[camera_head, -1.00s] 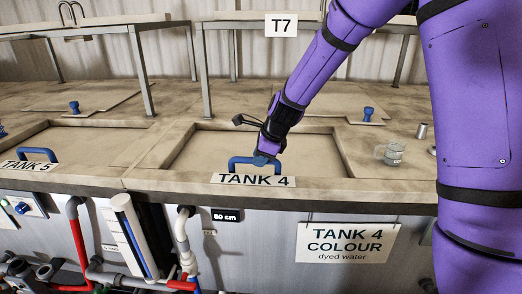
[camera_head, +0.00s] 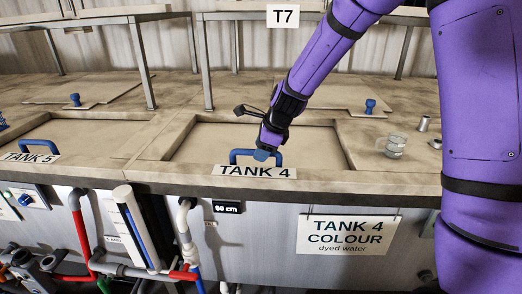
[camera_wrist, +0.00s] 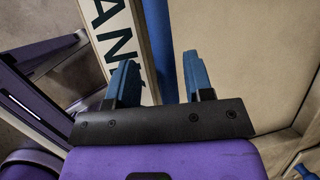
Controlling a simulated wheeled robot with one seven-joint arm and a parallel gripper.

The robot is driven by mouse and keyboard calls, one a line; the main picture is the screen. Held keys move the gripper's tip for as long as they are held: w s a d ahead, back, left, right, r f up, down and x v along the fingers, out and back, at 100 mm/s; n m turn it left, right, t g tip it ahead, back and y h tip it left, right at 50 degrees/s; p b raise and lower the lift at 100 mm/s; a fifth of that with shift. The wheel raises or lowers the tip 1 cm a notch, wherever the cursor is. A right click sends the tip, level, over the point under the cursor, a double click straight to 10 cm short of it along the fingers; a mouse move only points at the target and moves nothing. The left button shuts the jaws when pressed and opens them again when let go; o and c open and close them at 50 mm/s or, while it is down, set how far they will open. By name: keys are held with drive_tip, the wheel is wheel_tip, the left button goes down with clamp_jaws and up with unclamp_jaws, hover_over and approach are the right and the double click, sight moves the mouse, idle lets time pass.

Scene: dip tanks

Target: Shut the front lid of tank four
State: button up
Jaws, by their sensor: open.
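The front lid of tank four (camera_head: 215,138) is a beige panel lying flat in its frame, level with the surrounding top as far as I can see. Its blue loop handle (camera_head: 236,153) stands near the front edge, behind the TANK 4 label (camera_head: 254,171). My gripper (camera_head: 263,154) is at the right part of this handle. In the wrist view my gripper (camera_wrist: 161,75) has its two blue fingers apart, and the blue handle bar (camera_wrist: 160,40) shows between them. I cannot tell whether the fingers touch it. The gripper hides part of the handle in the head view.
Tank five's lid (camera_head: 85,138) with a blue handle (camera_head: 40,148) lies to the left. A glass beaker (camera_head: 395,147) and small metal cups (camera_head: 423,124) stand on the right. A raised shelf with legs (camera_head: 206,65) runs behind. Pipes (camera_head: 82,235) run below the front edge.

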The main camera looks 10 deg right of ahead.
drive_tip(key=v, duration=1)
drive_tip(key=shift+s, duration=0.1)
drive_tip(key=s+d+r+n+h, duration=0.1)
drive_tip(key=s+d+r+n, duration=0.2)
drive_tip(key=s+n, duration=0.4)
drive_tip(key=s+d+r+n+t+h, duration=0.1)
drive_tip(key=s+d+r+n, duration=0.3)
drive_tip(key=s+n, duration=0.3)
drive_tip(key=s+d+r+n+h, duration=0.1)
drive_tip(key=s+d+r+n, duration=0.2)
drive_tip(key=s+n, duration=0.4)
drive_tip(key=s+d, duration=0.1)
drive_tip(key=s, duration=0.7)
drive_tip(key=shift+s+d+r+t+h, duration=0.3)
drive_tip(key=shift+s+r+t, duration=0.05)
drive_tip(key=shift+r+t, duration=0.05)
drive_tip(key=shift+c, duration=0.4)
